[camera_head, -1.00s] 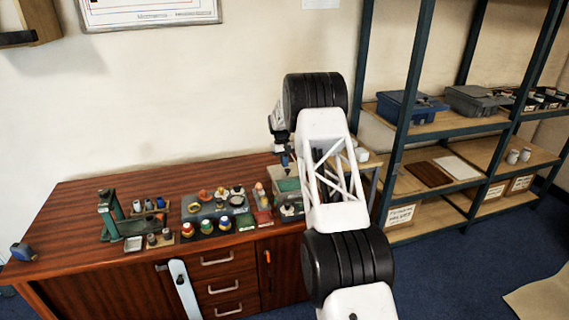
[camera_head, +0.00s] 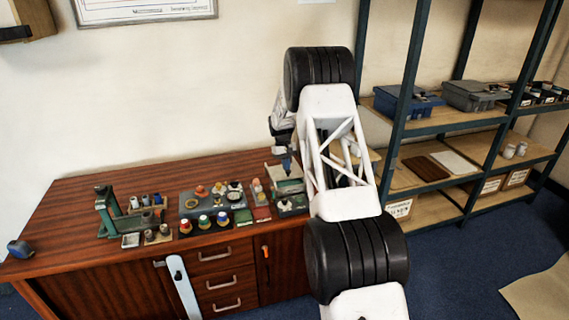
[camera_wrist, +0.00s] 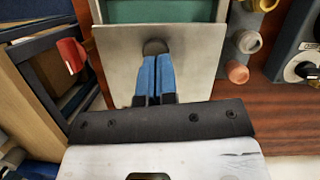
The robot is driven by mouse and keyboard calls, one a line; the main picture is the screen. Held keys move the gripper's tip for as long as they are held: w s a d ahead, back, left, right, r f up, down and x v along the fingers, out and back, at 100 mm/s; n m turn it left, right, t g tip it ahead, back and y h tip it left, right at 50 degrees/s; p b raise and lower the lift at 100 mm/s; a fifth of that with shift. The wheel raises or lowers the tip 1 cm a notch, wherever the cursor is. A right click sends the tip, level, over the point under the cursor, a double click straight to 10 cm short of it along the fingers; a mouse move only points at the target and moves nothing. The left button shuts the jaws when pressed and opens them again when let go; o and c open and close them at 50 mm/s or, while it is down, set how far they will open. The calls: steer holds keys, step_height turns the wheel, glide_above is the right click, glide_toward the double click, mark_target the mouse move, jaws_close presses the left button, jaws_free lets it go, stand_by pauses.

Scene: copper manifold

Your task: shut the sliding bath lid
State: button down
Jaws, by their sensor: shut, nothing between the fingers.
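The bath lid (camera_wrist: 115,62) is a flat grey metal plate with a dark rounded knob in the middle of the wrist view. Beyond its far edge a strip of the bath's green interior (camera_wrist: 160,11) shows, so the bath is partly uncovered. My gripper (camera_wrist: 155,58) has blue fingers, shut together and empty, with their tips at the knob. I cannot tell whether they touch it. In the head view my gripper (camera_head: 287,163) is over the bath (camera_head: 289,186) at the bench's right end, and my arm hides part of it.
Copper-coloured fittings (camera_wrist: 237,72) and a dark blue-grey block lie right of the lid in the wrist view. A red-handled item (camera_wrist: 70,55) is at left. In the head view, a green press (camera_head: 108,212) and several coloured pots stand on the bench. Metal shelving (camera_head: 440,130) rises at right.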

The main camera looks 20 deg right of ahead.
mark_target(281, 169)
steer(key=shift+s+f, duration=0.1)
steer(key=shift+s, duration=2.05)
steer(key=shift+w, duration=0.1)
steer(key=shift+w+a, duration=0.2)
steer(key=shift+w, duration=0.7)
steer(key=shift+w+a+r, duration=0.1)
steer(key=shift+w+r, duration=0.1)
steer(key=shift+w, duration=0.35)
steer(key=shift+w+a+r, duration=0.1)
steer(key=shift+w+r, duration=0.1)
steer(key=shift+w, duration=0.35)
steer(key=v, duration=1)
steer(key=shift+s+d, duration=0.1)
steer(key=shift+s, duration=0.05)
steer(key=shift+w, duration=1.2)
steer(key=shift+f, duration=0.15)
